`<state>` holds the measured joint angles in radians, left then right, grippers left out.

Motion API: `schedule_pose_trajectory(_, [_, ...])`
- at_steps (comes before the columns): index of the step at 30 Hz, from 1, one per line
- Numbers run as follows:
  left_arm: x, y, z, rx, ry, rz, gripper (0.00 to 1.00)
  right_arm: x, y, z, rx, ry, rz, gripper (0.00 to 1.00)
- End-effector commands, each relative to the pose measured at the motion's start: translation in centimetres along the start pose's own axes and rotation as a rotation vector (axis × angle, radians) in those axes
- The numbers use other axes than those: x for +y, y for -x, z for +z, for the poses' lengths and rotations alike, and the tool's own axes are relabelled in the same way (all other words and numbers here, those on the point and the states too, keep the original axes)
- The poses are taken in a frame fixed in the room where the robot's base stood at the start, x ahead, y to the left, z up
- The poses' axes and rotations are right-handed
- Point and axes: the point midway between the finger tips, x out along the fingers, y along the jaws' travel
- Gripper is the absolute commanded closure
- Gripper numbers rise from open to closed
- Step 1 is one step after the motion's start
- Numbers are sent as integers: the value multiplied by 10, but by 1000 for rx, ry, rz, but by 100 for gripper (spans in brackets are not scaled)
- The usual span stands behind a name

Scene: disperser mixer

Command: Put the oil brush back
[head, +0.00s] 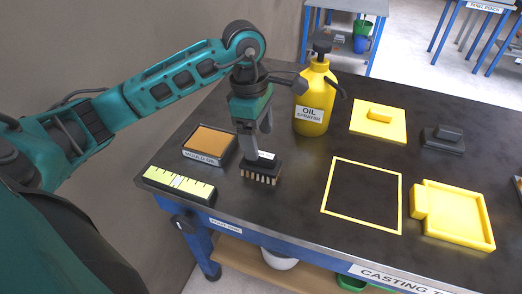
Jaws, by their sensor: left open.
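The oil brush (262,171), a dark block with pale bristles and a small white label, stands bristles down on the dark bench top. My left gripper (257,146) points down right at the top of the brush, with its jaws open. The fingers partly hide the brush's upper part, and I cannot tell whether they touch it. A shallow tray (209,145) with a tan, oil-coloured surface and a label on its front lies just left of the brush. My right gripper does not show.
A yellow oil sprayer (314,103) stands behind the brush. A yellow-green level-like bar (179,184) lies at the front left edge. A yellow square outline (362,196), yellow plate (378,121), dark block (443,139) and yellow frame (455,213) are to the right.

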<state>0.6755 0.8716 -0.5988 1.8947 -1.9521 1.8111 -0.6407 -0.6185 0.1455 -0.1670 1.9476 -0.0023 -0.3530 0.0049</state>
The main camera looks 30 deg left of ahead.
Motion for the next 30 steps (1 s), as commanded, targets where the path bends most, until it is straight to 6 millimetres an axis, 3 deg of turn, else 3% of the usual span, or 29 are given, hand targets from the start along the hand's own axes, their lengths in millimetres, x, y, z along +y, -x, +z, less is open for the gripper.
schedule_pose_trajectory(3, [1, 24, 0, 1, 0, 4, 22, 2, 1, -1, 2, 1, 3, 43])
schedule_pose_trajectory(9, [0, 44, 0, 0, -1, 1, 22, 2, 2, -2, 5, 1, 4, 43])
schedule_pose_trajectory(30, [0, 46, 0, 0, 0, 0, 22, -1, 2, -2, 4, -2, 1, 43])
